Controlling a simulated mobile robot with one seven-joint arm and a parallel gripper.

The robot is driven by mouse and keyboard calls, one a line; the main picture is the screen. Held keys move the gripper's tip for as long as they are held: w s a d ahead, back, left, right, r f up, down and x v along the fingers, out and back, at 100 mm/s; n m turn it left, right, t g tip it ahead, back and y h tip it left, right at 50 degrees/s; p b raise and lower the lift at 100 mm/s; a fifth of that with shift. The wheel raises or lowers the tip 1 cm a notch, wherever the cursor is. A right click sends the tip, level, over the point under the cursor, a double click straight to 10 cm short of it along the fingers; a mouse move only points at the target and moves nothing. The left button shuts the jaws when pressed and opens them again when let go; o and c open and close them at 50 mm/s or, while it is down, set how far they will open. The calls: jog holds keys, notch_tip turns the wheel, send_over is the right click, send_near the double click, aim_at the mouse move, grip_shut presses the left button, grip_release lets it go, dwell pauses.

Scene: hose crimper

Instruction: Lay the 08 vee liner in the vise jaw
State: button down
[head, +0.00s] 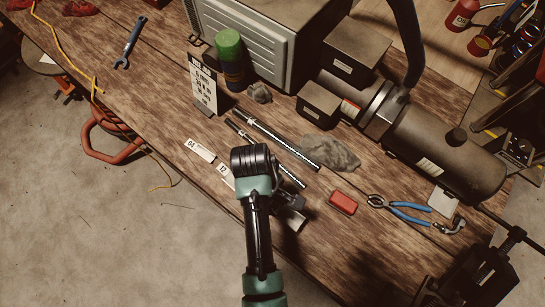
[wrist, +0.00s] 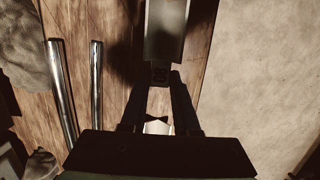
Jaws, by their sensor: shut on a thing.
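My gripper (wrist: 161,80) is shut on a grey metal piece, which I take for the 08 vee liner (wrist: 167,32). A small dark tab with what looks like "08" sits between the fingertips, and the liner extends beyond them. In the head view my arm hides most of the gripper (head: 283,196); a grey piece shows just below it, over the front of the bench. A dark vise (head: 483,272) is at the lower right of the head view, apart from the gripper. Its jaw opening is not clear.
White tags marked 04 (head: 199,149) and 12 (head: 225,172) lie near the bench's front edge. Metal rods (head: 275,137), a grey rag (head: 333,154), a red block (head: 343,203) and blue-handled pliers (head: 408,213) lie around. A large dark cylindrical machine (head: 445,150) stands behind.

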jog(key=shift+f, duration=1.7)
jog(key=shift+d, duration=0.1)
jog(key=shift+f, duration=0.2)
jog(key=c, duration=0.7)
grip_release()
jog(key=shift+o, duration=0.2)
jog(key=shift+r, duration=0.15)
notch_tip(320, 180, up, 12)
jog(key=w+a+p, duration=0.1)
jog(key=a, duration=0.1)
jog(key=shift+w+p, duration=0.15)
jog(key=shift+p, duration=0.2)
